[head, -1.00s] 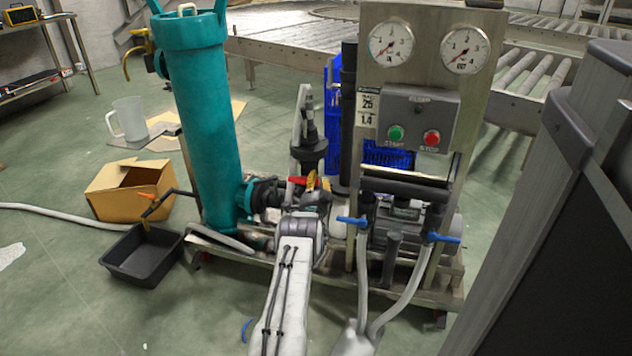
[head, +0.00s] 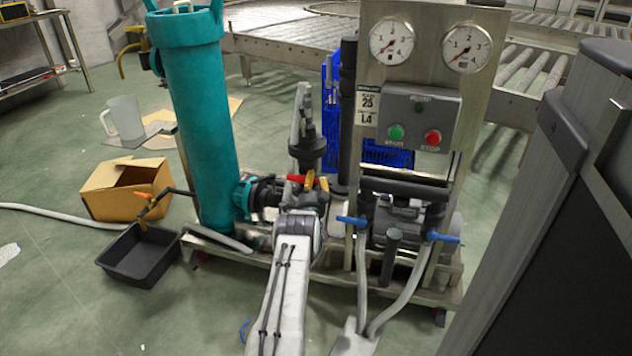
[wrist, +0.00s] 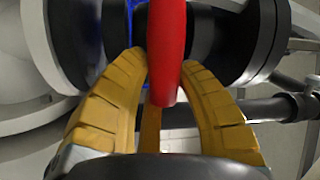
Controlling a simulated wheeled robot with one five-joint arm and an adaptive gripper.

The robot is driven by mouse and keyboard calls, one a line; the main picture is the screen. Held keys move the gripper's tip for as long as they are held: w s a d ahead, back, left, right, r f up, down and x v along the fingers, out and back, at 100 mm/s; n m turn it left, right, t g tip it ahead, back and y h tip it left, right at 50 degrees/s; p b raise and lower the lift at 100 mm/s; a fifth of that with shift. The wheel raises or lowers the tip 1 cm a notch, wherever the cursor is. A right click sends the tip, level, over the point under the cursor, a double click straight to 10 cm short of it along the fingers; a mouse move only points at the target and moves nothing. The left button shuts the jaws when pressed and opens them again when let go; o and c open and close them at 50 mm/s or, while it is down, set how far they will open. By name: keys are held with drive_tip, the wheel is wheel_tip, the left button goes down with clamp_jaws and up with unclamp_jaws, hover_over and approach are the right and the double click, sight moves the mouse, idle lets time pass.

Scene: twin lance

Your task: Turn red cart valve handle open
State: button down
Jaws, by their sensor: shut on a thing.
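The red valve handle (head: 296,178) sits on the black pipe fitting (head: 264,192) between the teal tank and the pump of the cart. In the wrist view the red handle (wrist: 168,50) runs down from the top edge, and its rounded end lies between my two yellow fingers. My gripper (wrist: 165,75) is shut on the handle, with a finger on each side near its end. In the head view my gripper (head: 317,181) shows as small yellow fingertips beside the red handle. My arm hides part of the fitting below.
The teal tank (head: 200,120) stands left of the valve. The steel panel (head: 375,75) with gauges and buttons stands to the right. Blue handles (head: 352,221) stick out below it. A black tray (head: 140,258) and a cardboard box (head: 125,190) lie on the floor at left.

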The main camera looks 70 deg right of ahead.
drive_tip(key=shift+w+a+r, duration=0.2)
drive_tip(key=shift+w+a, duration=0.25)
drive_tip(key=shift+w, duration=0.1)
drive_tip(key=shift+r, duration=0.1)
drive_tip(key=c, duration=1.2)
unclamp_jaws()
drive_tip(key=shift+d+r, duration=0.1)
drive_tip(key=o, duration=0.5)
drive_tip(key=shift+s+d, duration=0.15)
drive_tip(key=shift+d, duration=0.15)
drive_tip(key=shift+s+d, duration=0.1)
drive_tip(key=shift+s, duration=0.2)
drive_tip(key=shift+f, duration=0.2)
